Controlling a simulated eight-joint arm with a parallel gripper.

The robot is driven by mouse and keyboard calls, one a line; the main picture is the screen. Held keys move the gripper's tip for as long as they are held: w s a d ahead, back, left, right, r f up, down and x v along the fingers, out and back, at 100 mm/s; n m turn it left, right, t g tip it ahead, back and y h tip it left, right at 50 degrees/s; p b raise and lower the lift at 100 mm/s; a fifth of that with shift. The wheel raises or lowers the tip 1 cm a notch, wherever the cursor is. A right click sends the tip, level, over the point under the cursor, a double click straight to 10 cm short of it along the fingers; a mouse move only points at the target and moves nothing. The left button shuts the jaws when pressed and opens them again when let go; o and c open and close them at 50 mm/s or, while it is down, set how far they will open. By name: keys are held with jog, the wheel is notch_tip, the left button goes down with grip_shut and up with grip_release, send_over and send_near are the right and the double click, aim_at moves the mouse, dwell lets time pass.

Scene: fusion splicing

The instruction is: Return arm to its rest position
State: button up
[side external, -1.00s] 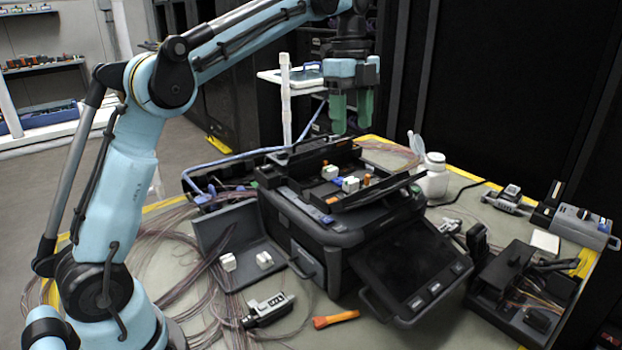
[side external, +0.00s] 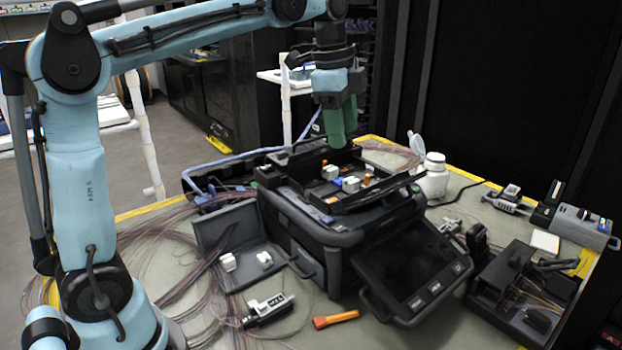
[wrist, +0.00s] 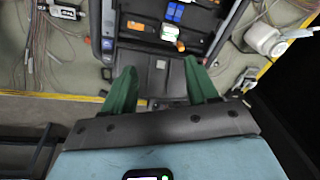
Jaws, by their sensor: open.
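My gripper (side external: 341,122) has green fingers pointing down and hangs above the back of the black fusion splicer (side external: 310,232). In the wrist view my gripper (wrist: 160,85) shows its two green fingers spread apart with nothing between them. The splicer's open top tray holds white, blue and orange parts (side external: 350,184), which also show in the wrist view (wrist: 171,30). The splicer's screen (side external: 410,268) faces the front right.
A white bottle (side external: 433,183) stands right of the splicer. A black toolbox (side external: 520,295) and grey devices (side external: 575,226) are on the right. An orange tool (side external: 336,319) lies in front. Loose fibres (side external: 165,255) spread over the left of the table.

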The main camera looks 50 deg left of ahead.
jog(key=s+d+f+n+t, duration=0.2)
jog(key=s+f+n+t, duration=0.3)
jog(key=s+f+n, duration=0.7)
jog(key=shift+s+d+f+n+y, duration=0.3)
jog(key=shift+s+f+n, duration=0.1)
jog(key=shift+s+f, duration=0.5)
jog(key=shift+r, duration=0.1)
